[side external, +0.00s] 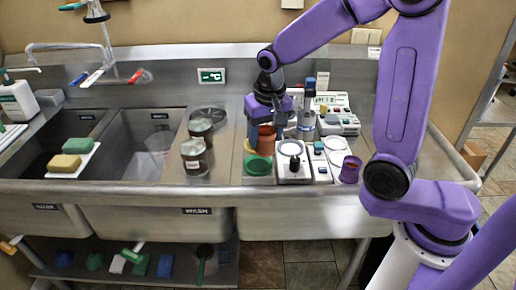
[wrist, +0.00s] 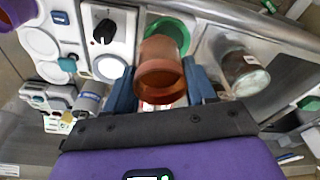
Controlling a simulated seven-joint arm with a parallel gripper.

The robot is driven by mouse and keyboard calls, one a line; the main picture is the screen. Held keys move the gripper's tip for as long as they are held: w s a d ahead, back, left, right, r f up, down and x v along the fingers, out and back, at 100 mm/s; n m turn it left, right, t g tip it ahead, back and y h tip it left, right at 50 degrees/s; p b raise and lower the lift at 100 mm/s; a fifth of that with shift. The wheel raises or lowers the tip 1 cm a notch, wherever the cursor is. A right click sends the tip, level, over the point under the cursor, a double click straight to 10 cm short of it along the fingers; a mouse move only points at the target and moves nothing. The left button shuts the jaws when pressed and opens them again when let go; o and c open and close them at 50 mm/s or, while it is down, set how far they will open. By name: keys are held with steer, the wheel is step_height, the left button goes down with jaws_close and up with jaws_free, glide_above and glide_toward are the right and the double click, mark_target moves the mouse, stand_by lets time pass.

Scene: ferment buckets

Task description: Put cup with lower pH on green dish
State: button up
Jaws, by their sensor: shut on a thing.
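My gripper (side external: 266,128) is shut on a terracotta-orange cup (side external: 266,141), with one blue finger on each side of it. The wrist view shows the cup (wrist: 162,72) between the fingertips (wrist: 160,90), its open rim facing the camera. The green dish (side external: 258,166) lies on the steel counter just in front of the cup in the side view. It shows partly hidden beyond the cup in the wrist view (wrist: 178,27). A purple cup (side external: 350,171) stands to the right, near the counter's front edge. No pH reading is legible.
A white device with a black knob (side external: 292,168) sits right of the green dish. White dishes (side external: 335,143) and bench meters (side external: 338,122) are farther right and behind. Two dark-lidded jars (side external: 194,157) stand left. Sink basins (side external: 145,150) lie beyond them.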

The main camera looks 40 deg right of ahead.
mark_target(258, 149)
steer(key=shift+w+a+f, duration=0.15)
steer(key=shift+w+f, duration=0.75)
steer(key=shift+f, duration=0.2)
steer(key=shift+w+f, duration=0.15)
steer(key=shift+f, duration=1.5)
steer(key=shift+f, duration=0.1)
steer(key=o, duration=1.1)
steer(key=r, duration=0.4)
steer(key=s+r, duration=0.1)
steer(key=r, duration=0.7)
steer(key=shift+s+a, duration=0.35)
steer(key=shift+a, duration=0.05)
